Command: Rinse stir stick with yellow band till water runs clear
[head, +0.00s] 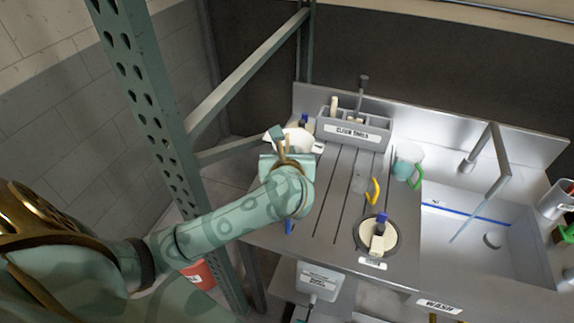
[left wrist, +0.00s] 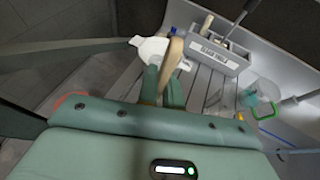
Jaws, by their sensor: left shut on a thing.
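My left gripper (head: 286,156) is over the left end of the steel counter. It is shut on a tan wooden stir stick (left wrist: 173,58), which sticks up past the fingers in the left wrist view. Its lower part is hidden by the gripper, and I cannot make out a yellow band. The wash sink (head: 465,262) is at the right, well away from my left gripper. A thin pale blue streak (head: 470,222), seemingly water, slants from the faucet (head: 492,150) into it. My right gripper is not in view.
A white vessel (head: 297,137) is just behind my gripper. Behind it stands a grey "clean tools" caddy (head: 353,130). Clear cups with yellow (head: 374,190) and green handles (head: 417,178) and a round container (head: 376,236) stand between gripper and sink. A green metal upright (head: 150,90) is at the left.

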